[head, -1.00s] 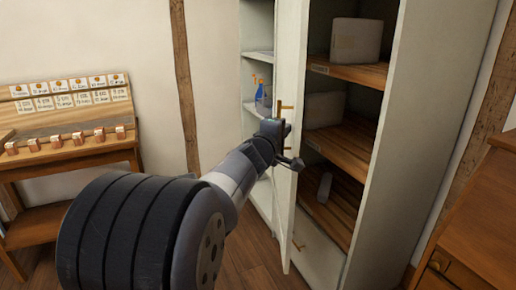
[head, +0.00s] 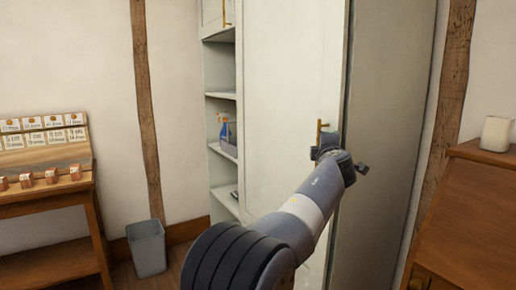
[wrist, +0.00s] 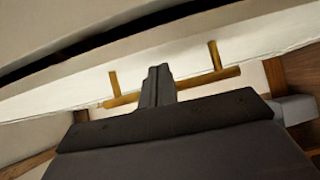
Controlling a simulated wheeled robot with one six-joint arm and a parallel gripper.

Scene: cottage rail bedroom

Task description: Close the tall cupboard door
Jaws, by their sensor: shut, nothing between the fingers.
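My gripper (head: 326,150) is shut and empty at that edge, just below the handle. In the wrist view my gripper (wrist: 159,75) overlaps the handle bar; whether they touch I cannot tell. A narrow dark gap runs beside the pale panel there, so the door looks slightly ajar.
Open shelves (head: 223,95) with a blue spray bottle (head: 223,124) stand left of the door. A grey bin (head: 147,248) stands on the floor near a wooden desk (head: 50,213). A wooden cabinet (head: 470,215) with a pale block (head: 496,133) is close on the right.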

